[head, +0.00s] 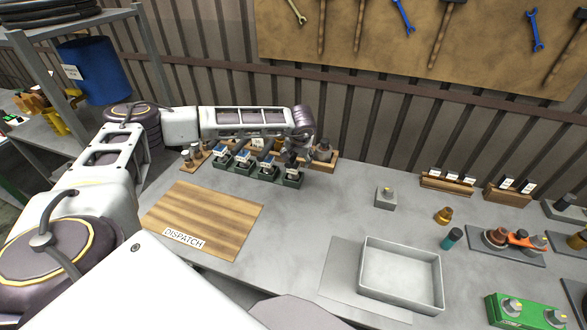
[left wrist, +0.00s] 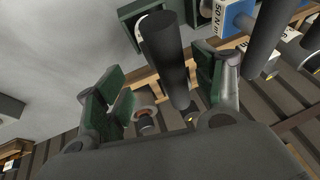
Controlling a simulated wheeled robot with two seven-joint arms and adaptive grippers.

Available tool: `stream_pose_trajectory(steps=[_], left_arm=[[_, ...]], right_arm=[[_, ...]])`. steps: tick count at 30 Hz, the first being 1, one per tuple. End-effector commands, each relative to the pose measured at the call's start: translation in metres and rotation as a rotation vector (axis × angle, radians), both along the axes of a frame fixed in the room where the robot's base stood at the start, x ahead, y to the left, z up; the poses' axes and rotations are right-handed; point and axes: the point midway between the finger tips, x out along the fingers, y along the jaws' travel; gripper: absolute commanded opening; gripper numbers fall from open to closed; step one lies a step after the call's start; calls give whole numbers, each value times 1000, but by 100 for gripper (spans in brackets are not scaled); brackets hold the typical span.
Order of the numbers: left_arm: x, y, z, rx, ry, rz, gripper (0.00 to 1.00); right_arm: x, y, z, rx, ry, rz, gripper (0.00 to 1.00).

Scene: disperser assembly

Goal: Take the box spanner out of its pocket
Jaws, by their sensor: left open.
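My left gripper (head: 298,146) is over the right end of a row of dark green pockets (head: 266,173) at the back of the table. In the left wrist view the left gripper (left wrist: 160,97) has its two green-padded fingers spread apart. A dark grey cylinder (left wrist: 168,55) stands between the fingers there, with visible room on its left side; it looks like the box spanner, but I cannot be sure. Whether the right finger touches it I cannot tell. Its lower part is hidden in the head view. My right gripper is not in view.
Tools with blue and white labels (head: 243,158) stand close left of the gripper. A wooden dispatch board (head: 205,215) lies in front. A grey tray (head: 400,274), a small grey block (head: 385,197) and a green fixture (head: 522,311) are to the right. The centre table is clear.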

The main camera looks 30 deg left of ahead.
Motion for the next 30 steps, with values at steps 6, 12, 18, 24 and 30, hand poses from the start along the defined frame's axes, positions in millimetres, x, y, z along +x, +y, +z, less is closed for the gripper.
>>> stream_pose_trajectory(steps=[6, 12, 18, 24, 30], left_arm=[[3, 5, -12, 1, 3, 0, 68], [10, 11, -31, 2, 2, 0, 68], [15, 15, -44, 0, 0, -1, 68], [15, 16, -47, 1, 0, -1, 68], [15, 16, -47, 1, 0, 0, 68]], right_arm=[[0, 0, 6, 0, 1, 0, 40], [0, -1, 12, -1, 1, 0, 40], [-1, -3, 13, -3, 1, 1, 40], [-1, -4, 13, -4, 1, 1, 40], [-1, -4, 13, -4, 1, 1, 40]])
